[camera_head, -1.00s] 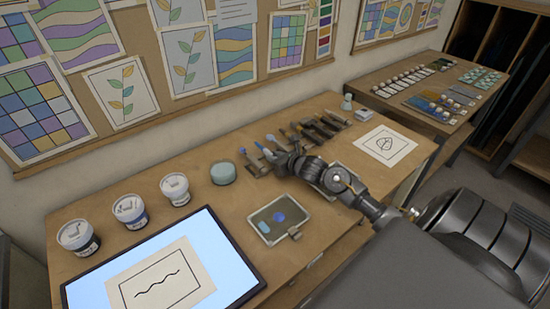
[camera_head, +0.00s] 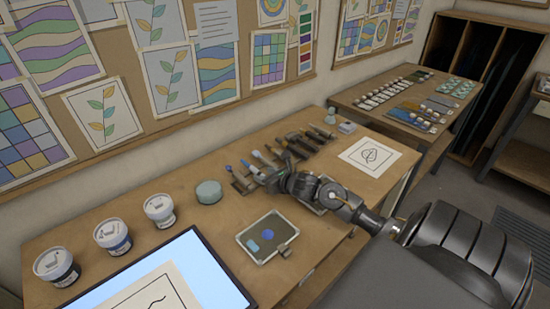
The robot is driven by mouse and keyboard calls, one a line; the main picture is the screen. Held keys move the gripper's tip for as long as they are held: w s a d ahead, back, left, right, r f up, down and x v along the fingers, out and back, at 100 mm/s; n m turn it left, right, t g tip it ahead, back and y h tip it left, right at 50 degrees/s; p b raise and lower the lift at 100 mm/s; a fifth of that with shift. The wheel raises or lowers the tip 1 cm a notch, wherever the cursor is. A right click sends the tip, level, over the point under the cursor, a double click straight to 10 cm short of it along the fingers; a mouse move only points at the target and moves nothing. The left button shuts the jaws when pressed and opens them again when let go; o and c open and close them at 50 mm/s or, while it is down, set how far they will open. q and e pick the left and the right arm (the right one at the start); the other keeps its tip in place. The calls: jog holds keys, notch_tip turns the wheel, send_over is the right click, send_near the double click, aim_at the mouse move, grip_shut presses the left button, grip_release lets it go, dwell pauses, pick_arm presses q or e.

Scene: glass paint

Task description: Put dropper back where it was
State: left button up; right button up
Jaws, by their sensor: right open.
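A row of slim tools (camera_head: 305,141) lies in a rack towards the back of the wooden table. At its left end is a tool with a dark blue tip (camera_head: 229,169); a light blue one (camera_head: 257,154) is beside it. Which of them is the dropper I cannot tell. My right gripper (camera_head: 262,179) is open, low at the front left end of the row. It partly hides the tools there, and whether it touches one is unclear. My left gripper is out of view.
A palette (camera_head: 284,228) with two blue paint spots lies in front of my right gripper. A round teal pot (camera_head: 208,192) and several white-lidded jars (camera_head: 112,235) stand to the left. A lit panel (camera_head: 213,272) lies front left. A leaf drawing (camera_head: 369,156) lies right.

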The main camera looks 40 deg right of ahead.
jog(key=b+v, duration=0.1)
jog(key=v, duration=0.5)
jog(key=shift+s, duration=0.3)
jog(key=shift+b+v, duration=0.3)
jog(key=shift+v, duration=0.55)
jog(key=shift+w+r, duration=0.1)
jog(key=shift+r, duration=0.05)
